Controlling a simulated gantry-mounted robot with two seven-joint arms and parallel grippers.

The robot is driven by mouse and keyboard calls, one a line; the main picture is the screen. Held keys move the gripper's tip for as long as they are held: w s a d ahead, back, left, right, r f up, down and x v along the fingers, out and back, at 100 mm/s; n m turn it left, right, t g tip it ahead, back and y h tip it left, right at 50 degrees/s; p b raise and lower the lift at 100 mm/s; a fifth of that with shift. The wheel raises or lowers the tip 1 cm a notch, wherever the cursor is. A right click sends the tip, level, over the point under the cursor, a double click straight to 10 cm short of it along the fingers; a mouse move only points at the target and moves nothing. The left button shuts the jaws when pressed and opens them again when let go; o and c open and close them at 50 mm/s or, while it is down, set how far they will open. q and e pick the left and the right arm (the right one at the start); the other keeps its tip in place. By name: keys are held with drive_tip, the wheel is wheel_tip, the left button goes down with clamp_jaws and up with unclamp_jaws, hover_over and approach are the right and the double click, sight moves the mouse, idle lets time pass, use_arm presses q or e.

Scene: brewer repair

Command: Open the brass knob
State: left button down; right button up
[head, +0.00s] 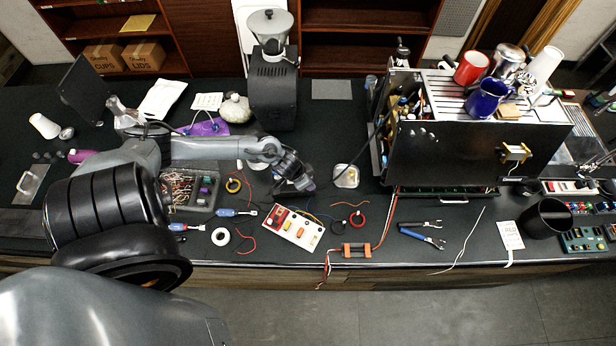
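The brass knob (515,153) is on the right part of the dark, flat panel of the brewer (440,153). My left gripper (305,188) hangs low over the counter, left of the brewer and well away from the knob. Its fingers are dark and small, so I cannot tell whether they are open. My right gripper is not in view. Nothing hides the knob.
Red (471,67) and blue (487,97) mugs stand on the brewer. Below the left gripper lies a white board (293,229). Pliers (421,235) lie before the brewer, and a black cup (548,218) stands right. A coffee grinder (272,85) stands behind.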

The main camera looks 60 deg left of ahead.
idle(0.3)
use_arm(q)
drive_tip(key=c, duration=1.3)
unclamp_jaws()
drive_tip(key=shift+o, duration=0.2)
